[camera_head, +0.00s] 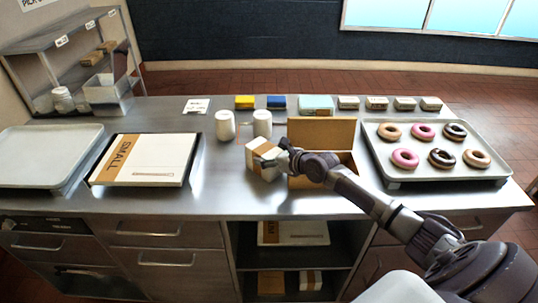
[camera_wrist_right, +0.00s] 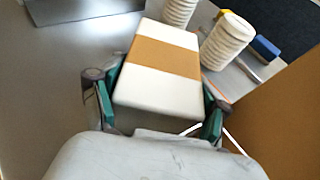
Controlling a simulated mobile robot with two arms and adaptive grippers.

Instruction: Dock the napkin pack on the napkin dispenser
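The napkin pack (camera_head: 264,158), a white block with a brown band, is at the middle of the counter, left of an open brown box (camera_head: 321,132). My right gripper (camera_head: 284,160) is at the pack's right side. In the right wrist view the pack (camera_wrist_right: 160,68) sits between the green finger pads of my right gripper (camera_wrist_right: 162,105), which close on its two sides. The pack looks turned at an angle; I cannot tell if it touches the counter. I cannot clearly identify the napkin dispenser. My left gripper is not in view.
Two white cup stacks (camera_head: 225,126) (camera_head: 262,124) stand behind the pack. A donut tray (camera_head: 400,175) is at the right; a flat SMALL box (camera_head: 145,160) and an empty tray (camera_head: 40,155) are at the left. Small boxes (camera_head: 376,102) line the back. Counter left of the pack is clear.

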